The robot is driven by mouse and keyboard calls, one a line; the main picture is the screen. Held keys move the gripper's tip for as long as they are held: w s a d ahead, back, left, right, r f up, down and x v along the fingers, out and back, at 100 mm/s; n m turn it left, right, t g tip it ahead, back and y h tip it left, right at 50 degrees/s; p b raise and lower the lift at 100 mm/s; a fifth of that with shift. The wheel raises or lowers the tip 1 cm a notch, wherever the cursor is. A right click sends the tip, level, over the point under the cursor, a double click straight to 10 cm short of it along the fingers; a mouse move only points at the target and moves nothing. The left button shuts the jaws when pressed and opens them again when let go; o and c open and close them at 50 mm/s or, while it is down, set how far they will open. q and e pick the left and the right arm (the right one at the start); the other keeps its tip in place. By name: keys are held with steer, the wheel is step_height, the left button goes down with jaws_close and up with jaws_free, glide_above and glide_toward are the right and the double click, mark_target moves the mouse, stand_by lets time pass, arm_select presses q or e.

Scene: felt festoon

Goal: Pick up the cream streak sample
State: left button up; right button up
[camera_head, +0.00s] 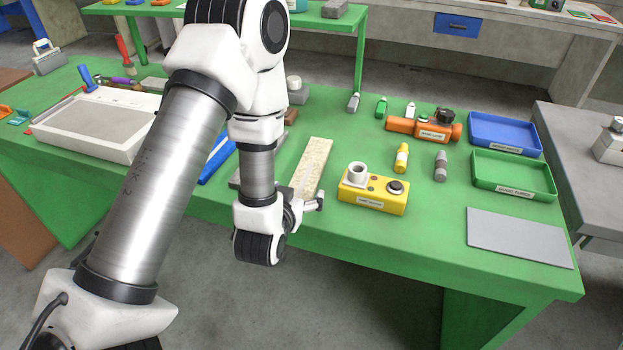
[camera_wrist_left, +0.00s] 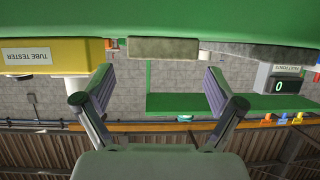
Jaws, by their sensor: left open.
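The cream streak sample looks to be the long, speckled cream slab (camera_head: 312,167) lying on the green table, near end toward the front edge. In the left wrist view its end face (camera_wrist_left: 163,48) shows as a tan bar between and beyond the fingers. My left gripper (camera_head: 308,202) is at the table's front edge, close to the slab's near end. In the wrist view the gripper (camera_wrist_left: 158,76) is open, with nothing between its fingers. My left arm hides part of the table left of the slab. My right gripper is not in view.
A yellow tube tester (camera_head: 373,190) stands just right of the slab. Blue (camera_head: 504,134) and green (camera_head: 514,176) trays and a grey plate (camera_head: 518,237) lie farther right. An orange device (camera_head: 424,130) and small bottles stand behind.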

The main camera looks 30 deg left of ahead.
mark_target(303, 182)
arm_select(q)
steer(key=x, duration=0.4)
steer(key=shift+w+a+p, duration=0.15)
steer(key=shift+w+p, duration=0.2)
steer(key=shift+p, duration=0.05)
steer(key=shift+w+a+f, duration=0.1)
steer(key=shift+w+f, duration=0.1)
steer(key=shift+w, duration=0.1)
steer(key=shift+s, duration=0.1)
steer(key=c, duration=1.1)
steer(key=shift+c, duration=0.2)
